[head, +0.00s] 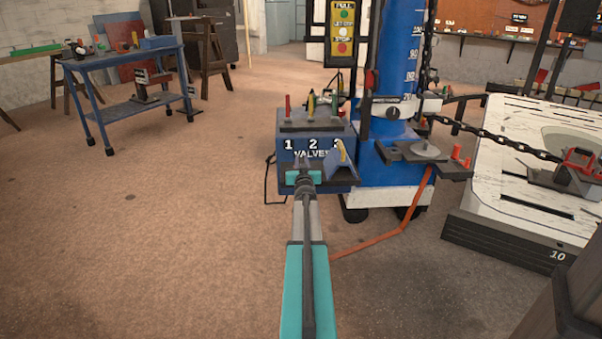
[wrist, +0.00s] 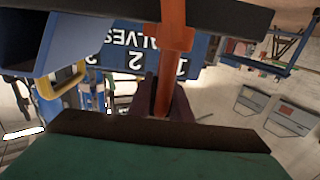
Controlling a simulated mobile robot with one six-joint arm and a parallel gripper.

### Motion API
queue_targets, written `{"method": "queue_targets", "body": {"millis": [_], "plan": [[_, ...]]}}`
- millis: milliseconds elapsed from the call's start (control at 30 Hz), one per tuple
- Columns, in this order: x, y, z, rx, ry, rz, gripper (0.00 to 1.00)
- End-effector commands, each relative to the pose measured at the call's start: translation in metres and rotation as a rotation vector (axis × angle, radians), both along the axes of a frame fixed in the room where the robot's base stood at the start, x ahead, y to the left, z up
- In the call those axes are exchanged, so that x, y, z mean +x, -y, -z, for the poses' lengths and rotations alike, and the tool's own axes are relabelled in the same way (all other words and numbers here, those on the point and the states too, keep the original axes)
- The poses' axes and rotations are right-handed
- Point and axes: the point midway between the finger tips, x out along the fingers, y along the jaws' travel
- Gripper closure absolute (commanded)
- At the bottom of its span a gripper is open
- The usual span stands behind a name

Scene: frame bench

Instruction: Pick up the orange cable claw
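My gripper (head: 303,178), teal with dark ends, reaches to the left front of the blue valve box, at its dark shelf (head: 345,178). In the wrist view, which is upside down, an upright orange piece (wrist: 176,38), seemingly the orange cable claw, crosses the dark shelf bar at top centre. A dark part shows at its lower end. A teal part of my gripper with a dark strip fills the bottom. I cannot tell whether the gripper touches or encloses the orange piece. In the head view the claw is not discernible, likely hidden behind my gripper.
The valve box (head: 292,152) has several levers on top. A blue block with a yellow handle (head: 342,152) sits close right of my gripper; the handle also shows in the wrist view (wrist: 60,85). A blue column, chain and orange hose (head: 385,239) are right. Floor left is clear.

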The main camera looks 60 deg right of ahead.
Motion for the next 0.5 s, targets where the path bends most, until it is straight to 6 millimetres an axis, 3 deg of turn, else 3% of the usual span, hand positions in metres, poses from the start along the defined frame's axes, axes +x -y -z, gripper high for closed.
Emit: {"method": "queue_targets", "body": {"millis": [500], "plan": [[0.0000,0.0001,-0.0052,-0.004,0.002,-0.001,1.00]]}}
